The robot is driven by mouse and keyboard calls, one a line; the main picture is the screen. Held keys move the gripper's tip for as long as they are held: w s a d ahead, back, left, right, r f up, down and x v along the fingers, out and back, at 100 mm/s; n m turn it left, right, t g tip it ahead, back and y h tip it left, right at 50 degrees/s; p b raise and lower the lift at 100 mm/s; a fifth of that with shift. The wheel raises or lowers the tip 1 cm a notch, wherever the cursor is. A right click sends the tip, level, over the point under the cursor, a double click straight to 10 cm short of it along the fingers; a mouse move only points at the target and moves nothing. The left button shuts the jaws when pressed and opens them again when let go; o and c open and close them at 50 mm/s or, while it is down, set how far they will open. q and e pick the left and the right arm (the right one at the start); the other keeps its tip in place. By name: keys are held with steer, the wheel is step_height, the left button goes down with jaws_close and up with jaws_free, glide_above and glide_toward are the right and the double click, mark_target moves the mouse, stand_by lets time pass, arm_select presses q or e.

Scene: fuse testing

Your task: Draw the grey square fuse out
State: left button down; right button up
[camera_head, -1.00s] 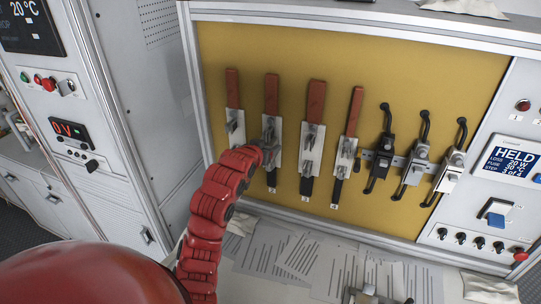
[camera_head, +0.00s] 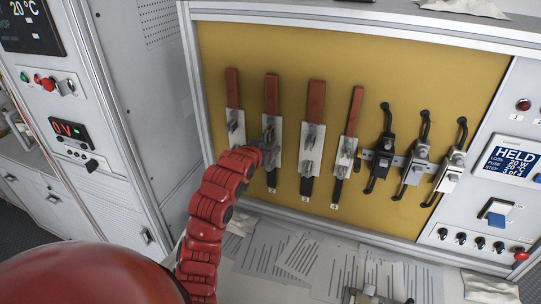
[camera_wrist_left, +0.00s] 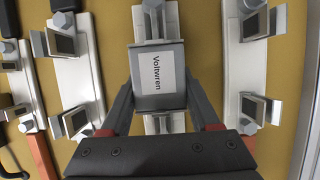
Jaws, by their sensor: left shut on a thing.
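The grey square fuse (camera_wrist_left: 160,85), with a white label reading "Voltwren", fills the middle of the left wrist view. My left gripper (camera_wrist_left: 161,92) is shut on it, one finger on each side. Behind it is a white holder plate with a metal clip above (camera_wrist_left: 155,20) and one below. I cannot tell whether the fuse's ends sit in these clips. In the head view my left gripper (camera_head: 268,146) is at the second holder (camera_head: 277,165) from the left, and the fuse is mostly hidden there.
Similar holders stand on both sides, at left (camera_head: 235,125) and at right (camera_head: 310,148), close to my gripper. Black-handled switches (camera_head: 419,160) stand farther right. A display (camera_head: 511,160) reads "HELD". Papers (camera_head: 300,255) cover the bench below the yellow board.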

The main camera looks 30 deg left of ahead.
arm_select(q)
steer(key=shift+s+d+p, duration=0.2)
steer(key=shift+s+p, duration=0.1)
steer(key=shift+s, duration=0.65)
steer(key=shift+s+d+p, duration=0.25)
steer(key=shift+s+p, duration=0.05)
steer(key=shift+s, duration=0.6)
steer(key=shift+s+d+p, duration=0.2)
steer(key=shift+s+p, duration=0.1)
steer(key=shift+s, duration=0.65)
